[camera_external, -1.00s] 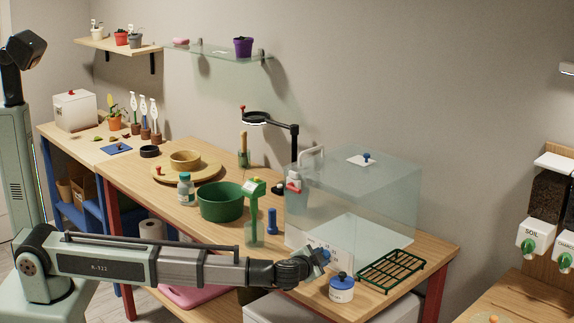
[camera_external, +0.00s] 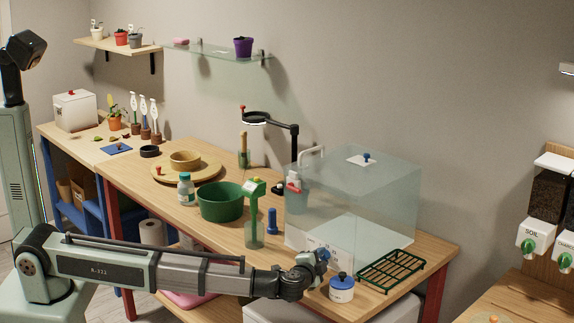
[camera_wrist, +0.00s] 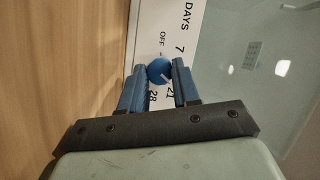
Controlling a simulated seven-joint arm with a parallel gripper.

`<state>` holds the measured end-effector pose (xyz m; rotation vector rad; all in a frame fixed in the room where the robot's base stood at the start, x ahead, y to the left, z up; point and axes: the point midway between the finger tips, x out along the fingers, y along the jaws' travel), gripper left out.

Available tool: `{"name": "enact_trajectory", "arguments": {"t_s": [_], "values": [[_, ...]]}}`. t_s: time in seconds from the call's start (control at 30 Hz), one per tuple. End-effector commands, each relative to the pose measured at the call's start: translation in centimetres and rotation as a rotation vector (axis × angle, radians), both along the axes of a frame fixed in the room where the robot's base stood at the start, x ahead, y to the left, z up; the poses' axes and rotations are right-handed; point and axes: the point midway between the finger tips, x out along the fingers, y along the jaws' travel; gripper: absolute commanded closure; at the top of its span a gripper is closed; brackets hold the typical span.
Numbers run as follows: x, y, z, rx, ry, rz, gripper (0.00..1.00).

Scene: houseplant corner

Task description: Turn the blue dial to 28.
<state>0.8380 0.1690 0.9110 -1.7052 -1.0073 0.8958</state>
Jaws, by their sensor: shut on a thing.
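The blue dial (camera_wrist: 158,69) is a small round knob with a white pointer line, on a white panel (camera_wrist: 147,30). In the wrist view the panel reads DAYS, OFF, 7, 21 and 28. The pointer slants toward the lower right, roughly toward the 21 side; its exact reading is unclear. My gripper (camera_wrist: 159,73) has one blue finger on each side of the dial and is shut on it. The right finger covers part of the scale. In the external view my gripper (camera_external: 322,256) is at the panel on the front of the clear box (camera_external: 365,195), hiding the dial.
A white jar with a blue lid (camera_external: 341,288) stands just right of my gripper, near the table's front edge. A green wire rack (camera_external: 391,269) lies beyond it. A blue bottle (camera_external: 272,221) and a clear cup with a green top (camera_external: 254,232) stand to the left.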

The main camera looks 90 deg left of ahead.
Motion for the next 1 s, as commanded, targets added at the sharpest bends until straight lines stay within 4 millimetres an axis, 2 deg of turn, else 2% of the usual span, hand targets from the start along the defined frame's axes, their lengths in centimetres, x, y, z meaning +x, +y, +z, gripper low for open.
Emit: {"name": "enact_trajectory", "arguments": {"t_s": [0.2,0.23,0.5,0.77,0.87,1.0], "values": [[0.0,0.0,0.0,0.001,0.000,0.000,0.99],[0.0,0.0,0.0,0.001,0.000,0.000,0.68],[0.0,0.0,0.0,0.000,-0.001,0.000,0.44],[0.0,-0.1,0.0,0.000,-0.001,0.000,0.44],[-0.3,-0.7,0.1,-0.001,-0.001,-0.002,0.44],[-1.1,-2.4,0.3,-0.001,-0.001,-0.002,0.44]]}}
